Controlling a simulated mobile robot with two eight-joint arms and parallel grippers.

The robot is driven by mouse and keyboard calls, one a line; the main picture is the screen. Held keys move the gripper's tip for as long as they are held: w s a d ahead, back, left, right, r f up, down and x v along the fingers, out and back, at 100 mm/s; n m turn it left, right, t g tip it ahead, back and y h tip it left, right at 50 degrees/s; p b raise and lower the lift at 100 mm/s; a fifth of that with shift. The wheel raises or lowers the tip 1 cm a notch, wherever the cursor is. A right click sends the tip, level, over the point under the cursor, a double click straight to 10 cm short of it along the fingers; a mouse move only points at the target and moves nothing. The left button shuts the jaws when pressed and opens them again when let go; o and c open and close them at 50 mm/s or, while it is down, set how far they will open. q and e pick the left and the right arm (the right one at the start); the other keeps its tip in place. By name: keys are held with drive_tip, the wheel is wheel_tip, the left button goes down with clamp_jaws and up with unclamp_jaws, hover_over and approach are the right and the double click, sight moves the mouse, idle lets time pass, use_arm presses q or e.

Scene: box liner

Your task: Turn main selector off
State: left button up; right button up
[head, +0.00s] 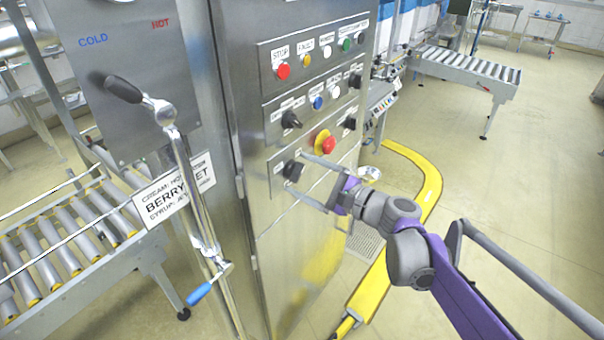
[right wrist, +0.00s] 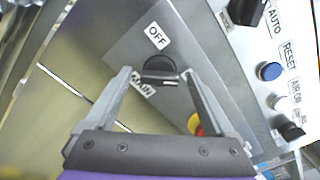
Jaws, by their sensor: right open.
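The main selector is a black rotary knob (head: 293,171) on the lowest plate of the steel cabinet's control panel. It also shows in the right wrist view (right wrist: 160,68), with an OFF label above it and a MAIN label below left. A short pale mark shows on the knob's lower right side there; its exact setting is hard to tell. My right gripper (head: 297,174) is open in front of the knob, with one finger on each side of it. Contact cannot be told. My left gripper is not in view.
A red emergency button on yellow (head: 325,143) sits just above right of the selector. Other knobs and buttons (head: 290,119) fill the plates above. A metal lever with a black handle (head: 123,89) stands left of the panel. A roller conveyor (head: 70,240) is at left.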

drive_tip(key=shift+w+a, duration=0.2)
drive_tip(key=c, duration=1.4)
